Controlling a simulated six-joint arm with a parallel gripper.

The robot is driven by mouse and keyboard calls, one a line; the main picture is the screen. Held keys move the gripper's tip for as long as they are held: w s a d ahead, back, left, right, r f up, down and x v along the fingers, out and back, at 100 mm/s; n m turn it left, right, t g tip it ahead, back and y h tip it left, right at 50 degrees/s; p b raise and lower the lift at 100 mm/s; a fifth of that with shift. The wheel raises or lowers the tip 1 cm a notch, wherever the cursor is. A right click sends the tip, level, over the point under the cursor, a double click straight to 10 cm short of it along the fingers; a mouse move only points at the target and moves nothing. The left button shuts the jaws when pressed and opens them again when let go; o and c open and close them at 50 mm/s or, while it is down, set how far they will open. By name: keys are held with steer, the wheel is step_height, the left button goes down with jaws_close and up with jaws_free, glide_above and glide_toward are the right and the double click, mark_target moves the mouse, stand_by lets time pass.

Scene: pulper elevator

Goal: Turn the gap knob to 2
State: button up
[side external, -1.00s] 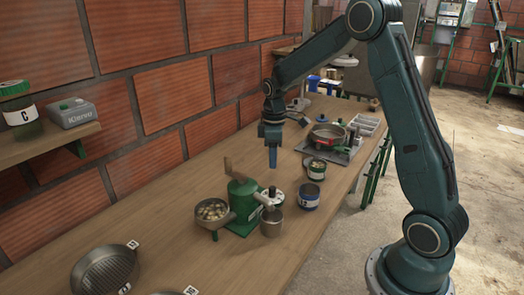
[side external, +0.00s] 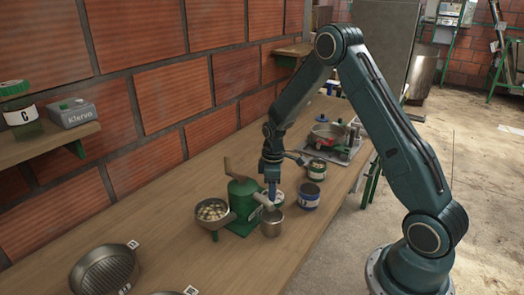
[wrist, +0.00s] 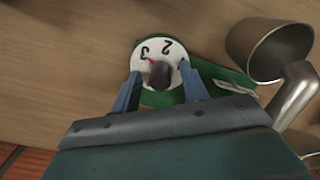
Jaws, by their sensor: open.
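The green pulper (side external: 240,205) stands on the wooden table. In the wrist view its gap knob (wrist: 160,74) is dark and sits on a round white dial (wrist: 169,60) showing 2 and 3. A red pointer (wrist: 151,61) lies close to the 3. My gripper (wrist: 160,88) is open, with one blue finger on each side of the dial and knob. In the side view my gripper (side external: 271,192) points down at the pulper's right part and hides most of the dial. I cannot tell whether the fingers touch the knob.
A metal cup (side external: 272,224) stands in front of the pulper's spout, also in the wrist view (wrist: 272,50). A pan of pale beans (side external: 212,212) is at its left. Blue and green labelled tins (side external: 309,197) stand to the right, with a stove (side external: 333,140) behind. A brick wall runs along the left.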

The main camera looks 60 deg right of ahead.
steer(key=shift+f, duration=0.15)
steer(key=shift+c, duration=0.4)
jaws_close()
steer(key=shift+m, duration=0.4)
steer(key=m, duration=1.1)
stand_by(0.4)
steer(key=shift+o, duration=0.4)
jaws_free()
